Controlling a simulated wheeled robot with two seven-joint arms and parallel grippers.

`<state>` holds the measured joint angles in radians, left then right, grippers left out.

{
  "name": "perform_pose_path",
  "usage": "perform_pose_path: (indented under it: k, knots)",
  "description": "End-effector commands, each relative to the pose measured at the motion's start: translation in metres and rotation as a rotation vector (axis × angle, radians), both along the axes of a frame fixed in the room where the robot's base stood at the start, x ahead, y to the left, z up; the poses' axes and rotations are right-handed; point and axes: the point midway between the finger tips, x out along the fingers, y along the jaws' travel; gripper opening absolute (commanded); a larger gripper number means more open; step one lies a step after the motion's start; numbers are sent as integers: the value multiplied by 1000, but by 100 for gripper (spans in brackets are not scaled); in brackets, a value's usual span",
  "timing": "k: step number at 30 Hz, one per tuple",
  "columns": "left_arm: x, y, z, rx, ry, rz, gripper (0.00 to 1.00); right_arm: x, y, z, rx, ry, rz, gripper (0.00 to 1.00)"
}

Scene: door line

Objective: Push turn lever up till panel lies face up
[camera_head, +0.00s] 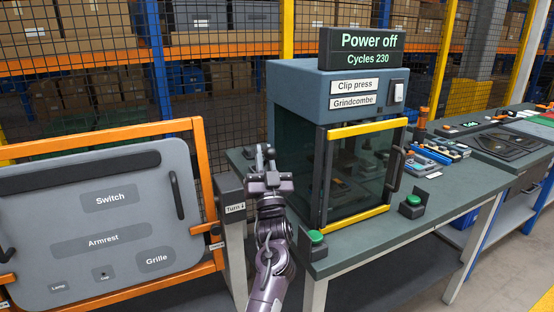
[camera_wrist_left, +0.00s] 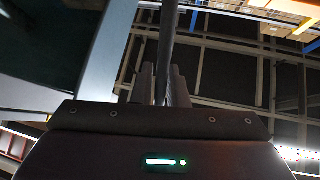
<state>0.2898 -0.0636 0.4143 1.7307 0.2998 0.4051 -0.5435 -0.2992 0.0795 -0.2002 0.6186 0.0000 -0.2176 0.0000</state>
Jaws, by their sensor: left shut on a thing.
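The grey panel (camera_head: 100,235) hangs in an orange frame (camera_head: 205,190) at the left, tilted, with its labelled face towards me. Its labels read Switch, Armrest, Grille, Lamp and Cap. A "Turn" label (camera_head: 235,208) with an arrow sits just right of the frame. My left gripper (camera_head: 264,158) is raised right of the frame, in front of the press's left side. In the left wrist view, its jaws (camera_wrist_left: 163,88) are shut on a dark bar, the turn lever (camera_wrist_left: 168,40), which runs away from them. In the head view the gripper mostly hides the lever. My right gripper is out of view.
The clip press (camera_head: 295,95) stands on the green bench (camera_head: 370,228), close right of my left gripper. Its display (camera_head: 362,48) reads "Power off, Cycles 230". Two green buttons (camera_head: 316,237) stand at the bench front. A mesh fence (camera_head: 215,60) and shelves are behind.

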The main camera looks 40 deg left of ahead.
Motion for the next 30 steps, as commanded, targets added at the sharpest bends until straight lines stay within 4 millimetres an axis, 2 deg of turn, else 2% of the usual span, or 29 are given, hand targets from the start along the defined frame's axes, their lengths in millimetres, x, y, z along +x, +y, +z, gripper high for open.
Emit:
perform_pose_path:
  k: [1,3,12,21,30]
  knots:
    - [3,9,21,-32,10,1,0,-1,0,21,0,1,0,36]
    - [8,24,32,-90,33,1,0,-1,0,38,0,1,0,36]
    - [33,84,59,-346,138,0,0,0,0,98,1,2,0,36]
    - [54,135,64,-548,222,0,0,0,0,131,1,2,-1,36]
    - [65,162,60,-654,267,0,0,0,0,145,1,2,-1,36]
